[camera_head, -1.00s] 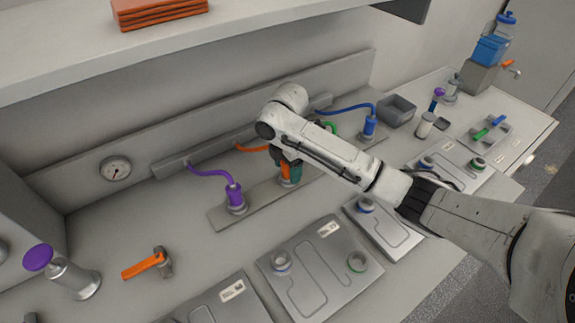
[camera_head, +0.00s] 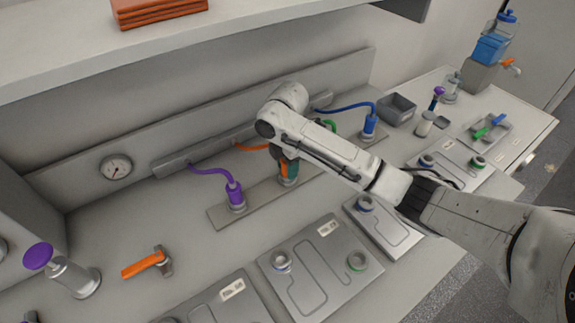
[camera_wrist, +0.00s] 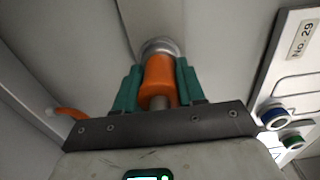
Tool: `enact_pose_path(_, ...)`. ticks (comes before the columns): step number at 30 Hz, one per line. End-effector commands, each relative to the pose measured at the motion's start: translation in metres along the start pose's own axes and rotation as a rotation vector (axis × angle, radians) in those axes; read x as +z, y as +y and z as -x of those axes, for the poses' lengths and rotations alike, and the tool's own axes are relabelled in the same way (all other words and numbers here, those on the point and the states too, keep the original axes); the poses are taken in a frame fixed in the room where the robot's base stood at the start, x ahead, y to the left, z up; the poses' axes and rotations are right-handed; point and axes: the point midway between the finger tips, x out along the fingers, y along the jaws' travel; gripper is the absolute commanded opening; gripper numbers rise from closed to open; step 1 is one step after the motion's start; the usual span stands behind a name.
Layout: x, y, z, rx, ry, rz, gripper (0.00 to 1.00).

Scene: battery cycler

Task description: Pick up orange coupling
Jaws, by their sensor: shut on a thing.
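The orange coupling (camera_wrist: 158,78) stands between the two green fingers of my gripper (camera_wrist: 157,88) in the wrist view. My gripper is shut on it, one finger on each side. The coupling's far end meets a round grey metal socket (camera_wrist: 161,46); I cannot tell whether it is still seated there. In the head view the coupling (camera_head: 284,169) shows only as a small orange patch beside my gripper (camera_head: 288,172), with my arm covering part of it. Its orange hose (camera_head: 251,147) runs to the wall rail.
A purple coupling (camera_head: 235,193) stands to the left on the same strip, and a blue coupling (camera_head: 369,126) to the right. A green hose is partly hidden behind my arm. Metal plates with ringed ports (camera_head: 318,275) lie in front. An orange-handled hammer (camera_head: 146,264) lies at left.

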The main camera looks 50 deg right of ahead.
Motion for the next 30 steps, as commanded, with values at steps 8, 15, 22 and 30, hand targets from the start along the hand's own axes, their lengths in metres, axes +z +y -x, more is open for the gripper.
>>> enact_pose_path(8,0.0,0.001,0.006,0.002,-0.001,0.0,0.03)
enact_pose_path(15,0.0,0.001,0.032,0.003,0.0,0.0,0.03)
enact_pose_path(22,-0.003,-0.02,0.061,0.005,-0.001,0.0,0.03)
enact_pose_path(30,-0.01,-0.059,0.098,0.005,-0.003,0.001,0.03)
